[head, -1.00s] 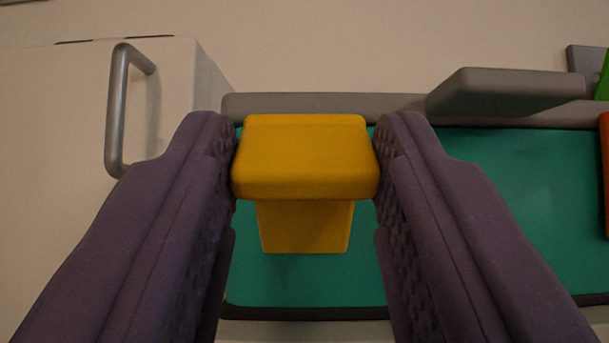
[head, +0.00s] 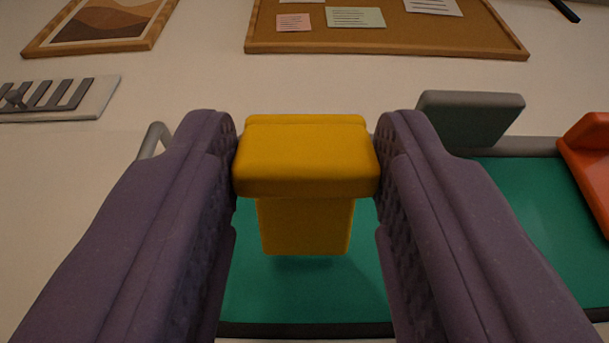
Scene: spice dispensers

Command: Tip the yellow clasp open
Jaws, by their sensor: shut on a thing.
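The yellow clasp (head: 305,165) is in the middle of the head view, a wide rounded block above a narrower yellow stem (head: 305,228). My gripper (head: 306,160) is shut on the wide block, with one purple finger touching each side. The stem stands in front of a green panel (head: 330,290). Whether the stem joins the panel is hidden from this angle.
A grey flat piece (head: 468,118) sticks up at the panel's back edge on the right. An orange part (head: 590,165) stands at the far right. A grey handle (head: 153,140) shows behind the left finger. A corkboard (head: 390,35) hangs on the wall behind.

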